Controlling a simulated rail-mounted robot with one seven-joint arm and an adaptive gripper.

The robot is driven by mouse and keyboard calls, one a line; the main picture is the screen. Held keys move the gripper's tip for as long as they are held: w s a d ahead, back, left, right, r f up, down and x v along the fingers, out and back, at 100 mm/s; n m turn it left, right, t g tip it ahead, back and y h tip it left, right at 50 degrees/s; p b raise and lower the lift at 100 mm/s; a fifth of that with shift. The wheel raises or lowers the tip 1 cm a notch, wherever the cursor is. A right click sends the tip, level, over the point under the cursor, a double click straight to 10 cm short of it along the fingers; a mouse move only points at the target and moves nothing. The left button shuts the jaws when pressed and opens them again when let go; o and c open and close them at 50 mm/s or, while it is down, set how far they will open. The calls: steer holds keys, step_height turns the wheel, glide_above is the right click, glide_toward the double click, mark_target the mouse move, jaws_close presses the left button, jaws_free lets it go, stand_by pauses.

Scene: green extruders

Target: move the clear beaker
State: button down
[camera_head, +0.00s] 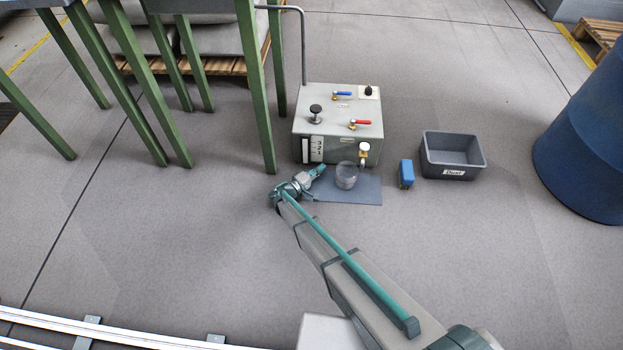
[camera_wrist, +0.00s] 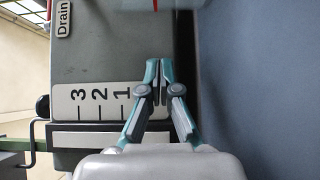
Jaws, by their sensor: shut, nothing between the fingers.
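The clear beaker (camera_head: 346,176) stands upright on a flat blue-grey mat (camera_head: 370,193), in front of the grey box with valves. My gripper (camera_head: 319,170) is just left of the beaker in the head view, pointing toward it, with a small gap visible between them. In the wrist view my gripper (camera_wrist: 160,80) has its two fingertips together with nothing between them. A dark edge with a red mark shows at the top of the wrist view; I cannot tell whether it is part of the beaker.
The grey valve box (camera_head: 352,119) with a number scale (camera_wrist: 100,103) stands close behind the gripper. A small blue object (camera_head: 406,173) and a grey bin (camera_head: 453,155) are to the right. A green table leg (camera_head: 262,110) stands left.

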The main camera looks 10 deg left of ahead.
mark_target(339, 182)
steer(key=shift+s+d+b, duration=0.25)
steer(key=shift+d+b, duration=0.05)
steer(key=shift+d, duration=0.35)
steer(key=shift+s+d+b, duration=0.2)
steer(key=shift+d+b, duration=0.05)
steer(key=shift+d, duration=0.4)
steer(key=shift+s+d+b, duration=0.25)
steer(key=shift+d+b, duration=0.05)
steer(key=shift+d, duration=0.35)
steer(key=s+d, duration=0.1)
steer(key=d, duration=0.3)
steer(key=s+d, duration=0.1)
steer(key=shift+s+d+b, duration=0.3)
steer(key=shift+s+d, duration=0.05)
steer(key=shift+d, duration=0.05)
